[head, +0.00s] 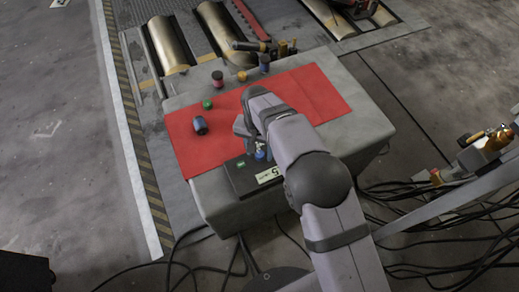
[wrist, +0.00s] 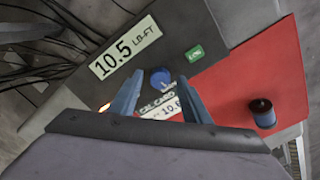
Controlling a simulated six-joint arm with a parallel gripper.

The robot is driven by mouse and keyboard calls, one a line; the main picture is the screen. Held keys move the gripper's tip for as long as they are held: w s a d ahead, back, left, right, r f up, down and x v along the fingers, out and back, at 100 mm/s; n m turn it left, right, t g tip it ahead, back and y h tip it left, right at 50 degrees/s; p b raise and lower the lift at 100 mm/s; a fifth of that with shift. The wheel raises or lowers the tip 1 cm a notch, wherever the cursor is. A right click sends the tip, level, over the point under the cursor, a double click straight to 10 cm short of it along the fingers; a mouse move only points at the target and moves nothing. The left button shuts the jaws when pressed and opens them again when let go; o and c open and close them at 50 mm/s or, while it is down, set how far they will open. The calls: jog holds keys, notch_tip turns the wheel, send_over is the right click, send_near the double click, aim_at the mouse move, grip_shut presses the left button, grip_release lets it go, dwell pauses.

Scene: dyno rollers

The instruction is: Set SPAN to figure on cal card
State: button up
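A dark instrument box (head: 238,176) sits at the front of the grey bench, partly under my arm; it also shows in the wrist view (wrist: 225,28). Its white display (wrist: 122,47) reads 10.5 LB-FT. A blue knob (wrist: 160,78) is on the box; its SPAN marking is not readable. The cal card (wrist: 158,107) lies behind the fingers, its figure starting 10.6 with the rest hidden by the right finger. My gripper (wrist: 163,84) is open, its fingertips on either side of the knob in the picture. I cannot tell whether they touch it.
A red mat (head: 310,88) covers the bench top. A dark blue spool-like part (head: 200,125) and a small green one (head: 207,104) lie on it, with several small parts at the back edge. Cables (head: 420,240) lie on the floor at right.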

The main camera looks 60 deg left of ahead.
aim_at(259, 153)
jog(key=shift+r, duration=0.1)
jog(key=shift+s+r, duration=0.1)
jog(key=shift+r, duration=3.5)
